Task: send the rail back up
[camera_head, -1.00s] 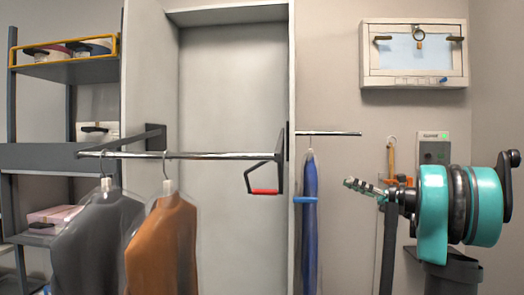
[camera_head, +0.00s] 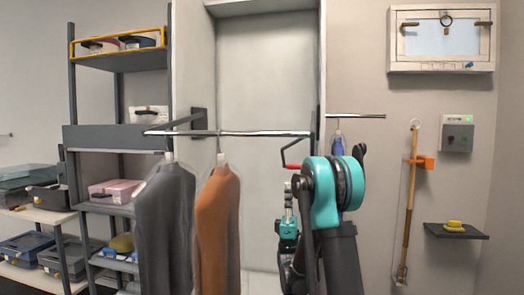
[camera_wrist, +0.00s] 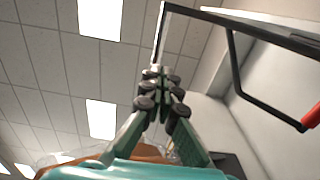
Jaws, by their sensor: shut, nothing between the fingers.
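The chrome rail (camera_head: 265,133) runs level across the front of the tall open wardrobe, on dark side arms (camera_head: 198,122). A grey garment (camera_head: 166,225) and an orange-brown garment (camera_head: 217,230) hang from it. A dark bent pull handle with a red grip (camera_head: 292,166) hangs at the rail's right end. In the wrist view the red grip (camera_wrist: 314,117) shows at the right edge, with its dark frame. My gripper (camera_head: 288,188) points up, just below the handle and apart from it. Its fingers (camera_wrist: 157,76) are shut and empty. My arm hides the wardrobe's lower right.
A shelf unit with boxes (camera_head: 115,190) stands left of the wardrobe. On the right wall are a cabinet (camera_head: 440,66), a control box (camera_head: 457,138), a hooked pole (camera_head: 410,200) and a small shelf (camera_head: 455,232).

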